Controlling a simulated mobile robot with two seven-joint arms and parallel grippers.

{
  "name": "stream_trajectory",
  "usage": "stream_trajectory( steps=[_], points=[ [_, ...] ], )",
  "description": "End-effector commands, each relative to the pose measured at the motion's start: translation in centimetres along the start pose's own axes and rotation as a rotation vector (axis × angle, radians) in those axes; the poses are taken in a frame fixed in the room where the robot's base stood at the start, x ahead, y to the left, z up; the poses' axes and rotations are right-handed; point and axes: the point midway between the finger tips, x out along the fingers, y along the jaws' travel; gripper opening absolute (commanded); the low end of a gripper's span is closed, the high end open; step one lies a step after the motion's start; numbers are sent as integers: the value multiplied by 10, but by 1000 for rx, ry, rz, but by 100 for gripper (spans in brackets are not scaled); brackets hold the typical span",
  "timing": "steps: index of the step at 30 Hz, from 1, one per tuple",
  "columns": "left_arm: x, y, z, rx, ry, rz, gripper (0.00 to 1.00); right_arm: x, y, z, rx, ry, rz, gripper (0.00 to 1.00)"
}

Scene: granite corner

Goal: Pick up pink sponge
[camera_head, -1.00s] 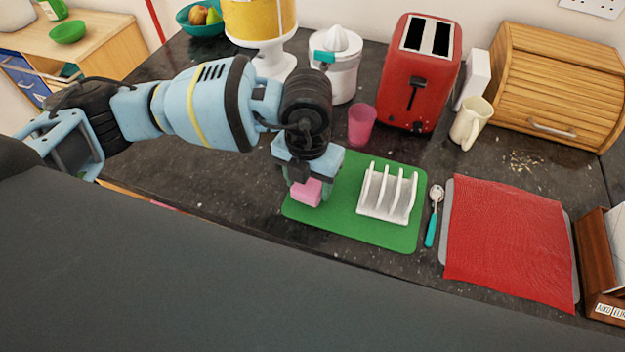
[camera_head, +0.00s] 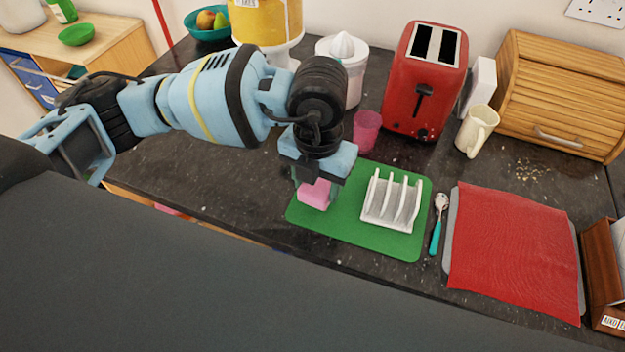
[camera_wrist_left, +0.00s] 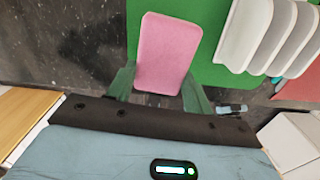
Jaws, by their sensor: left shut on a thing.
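The pink sponge (camera_head: 315,194) is at the left end of the green mat (camera_head: 338,236) in the head view. My left gripper (camera_head: 316,186) points down over it and is shut on it. In the left wrist view the sponge (camera_wrist_left: 168,52) sits between the two finger tips (camera_wrist_left: 160,88). I cannot tell whether the sponge still touches the mat. My right gripper is not in view.
A white toast rack (camera_head: 391,205) stands on the mat just right of the sponge. A pink cup (camera_head: 366,131) and a red toaster (camera_head: 424,85) stand behind. A spoon (camera_head: 438,222) and a red cloth (camera_head: 512,250) lie to the right.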

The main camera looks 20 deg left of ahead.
Motion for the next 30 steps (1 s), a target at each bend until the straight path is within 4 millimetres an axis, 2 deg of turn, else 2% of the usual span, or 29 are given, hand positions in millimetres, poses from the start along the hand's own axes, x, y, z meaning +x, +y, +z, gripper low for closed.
stream_trajectory(
  steps=[6,15,22,30],
  points=[
    [-4,-43,-34,8,0,-1,30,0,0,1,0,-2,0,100],
    [-10,-88,-68,5,-1,-2,30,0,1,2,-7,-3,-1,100],
    [-12,-107,-84,1,0,0,30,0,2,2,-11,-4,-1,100],
    [-13,-112,-88,-2,0,0,30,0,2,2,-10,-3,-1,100]
  ],
)
